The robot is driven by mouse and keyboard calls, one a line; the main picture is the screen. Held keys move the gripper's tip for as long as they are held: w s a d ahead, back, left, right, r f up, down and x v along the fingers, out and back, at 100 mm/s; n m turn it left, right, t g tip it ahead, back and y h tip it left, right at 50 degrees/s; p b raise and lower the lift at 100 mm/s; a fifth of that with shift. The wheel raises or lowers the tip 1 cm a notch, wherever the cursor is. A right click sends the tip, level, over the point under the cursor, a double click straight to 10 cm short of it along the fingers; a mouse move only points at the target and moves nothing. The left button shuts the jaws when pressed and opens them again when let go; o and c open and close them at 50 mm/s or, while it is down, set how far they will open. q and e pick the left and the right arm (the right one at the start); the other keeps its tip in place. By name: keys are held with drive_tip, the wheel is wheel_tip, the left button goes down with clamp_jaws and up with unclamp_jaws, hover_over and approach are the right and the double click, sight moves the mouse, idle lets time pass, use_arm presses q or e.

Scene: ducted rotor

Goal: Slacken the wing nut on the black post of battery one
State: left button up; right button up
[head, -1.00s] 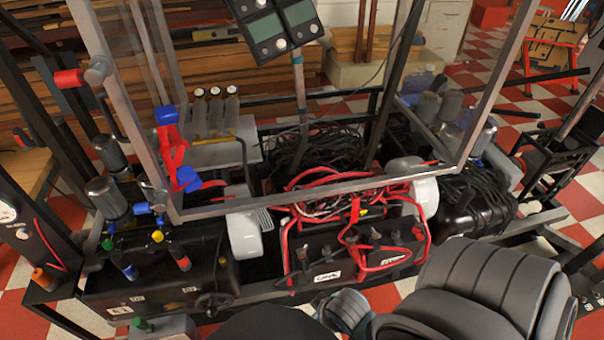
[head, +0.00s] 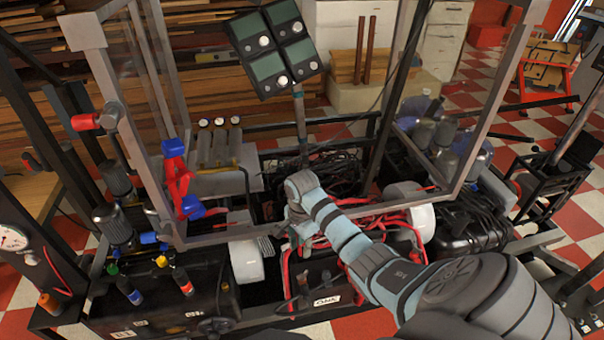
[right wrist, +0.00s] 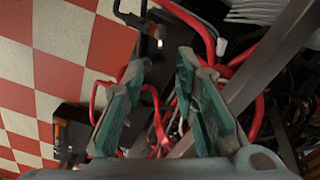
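Battery one (head: 318,283) is a black box at the front centre of the rig in the head view, with a white label that seems to read ONE. Red cables (head: 400,222) run over and around it. Brownish upright fittings (head: 303,281) show on its front left. My right forearm hides much of its top, and I cannot make out the black post or its wing nut. My right gripper (head: 297,232) points down above the battery's back left area. In the right wrist view its teal fingers (right wrist: 160,72) are apart with nothing gripped; red cables show beyond them. My left gripper is out of view.
A white rounded part (head: 245,262) lies left of the battery. A black box with coloured caps (head: 150,305) stands front left. Red clamps with blue ends (head: 178,178) hang on the left frame post.

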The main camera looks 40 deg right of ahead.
sight(302, 273)
wheel_tip(302, 273, down, 14)
drive_tip(key=b, duration=0.8)
drive_tip(key=shift+r, duration=0.25)
drive_tip(key=shift+f, duration=0.4)
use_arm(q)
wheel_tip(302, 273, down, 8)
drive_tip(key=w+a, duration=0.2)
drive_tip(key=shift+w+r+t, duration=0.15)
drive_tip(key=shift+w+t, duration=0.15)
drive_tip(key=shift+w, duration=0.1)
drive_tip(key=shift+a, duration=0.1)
use_arm(e)
clamp_jaws()
